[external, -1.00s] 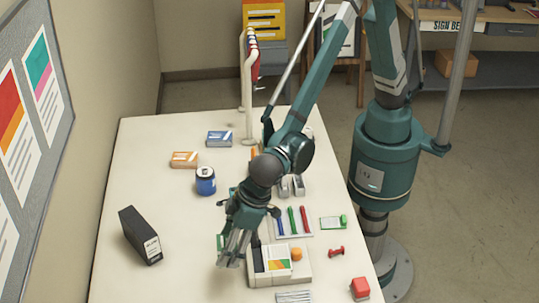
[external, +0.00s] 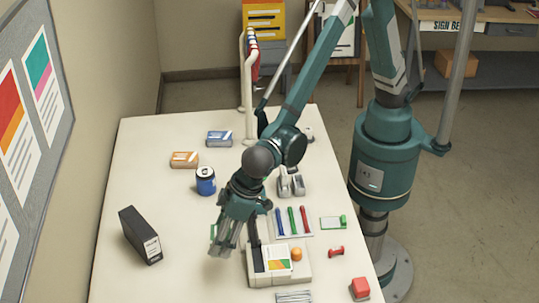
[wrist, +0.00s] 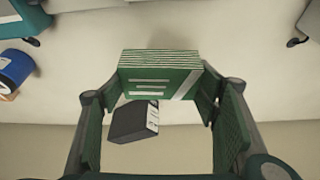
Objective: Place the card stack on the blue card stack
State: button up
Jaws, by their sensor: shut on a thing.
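My gripper (external: 222,243) is low over the front middle of the table, left of the laminator. In the wrist view my gripper (wrist: 162,88) is shut on a green card stack (wrist: 158,78), with a finger at each side. In the external view most of this stack is hidden by the gripper; only a green sliver shows. The blue card stack (external: 219,138) lies flat at the back of the table, well away from my gripper. An orange card stack (external: 184,159) lies nearer, to its left.
A blue can (external: 205,181) stands between my gripper and the orange stack. A black box file (external: 140,235) is at left. The laminator (external: 285,268), a pen tray (external: 294,223) and a red block (external: 360,288) are at right. A white-post rack (external: 249,95) stands at the back.

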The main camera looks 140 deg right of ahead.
jog(key=s+d+r+m+g+p, duration=0.15)
jog(key=s+d, duration=0.25)
jog(key=d, duration=0.4)
jog(key=s+d+m+t+b, duration=0.1)
jog(key=s+d+m, duration=0.1)
jog(key=s+d, duration=0.45)
notch_tip(320, 180, up, 2)
jog(key=r+m+g+p, duration=0.1)
jog(key=m+g+p, duration=0.25)
jog(key=m, duration=0.55)
send_over(218, 133)
jog(key=a, duration=0.2)
jog(key=shift+w+d+f+g+h, duration=0.25)
jog(key=shift+w+g+h, duration=0.05)
jog(key=shift+w+h, duration=0.1)
jog(key=shift+f+b, duration=0.35)
jog(key=shift+f, duration=2.6)
jog(key=shift+f, duration=2.05)
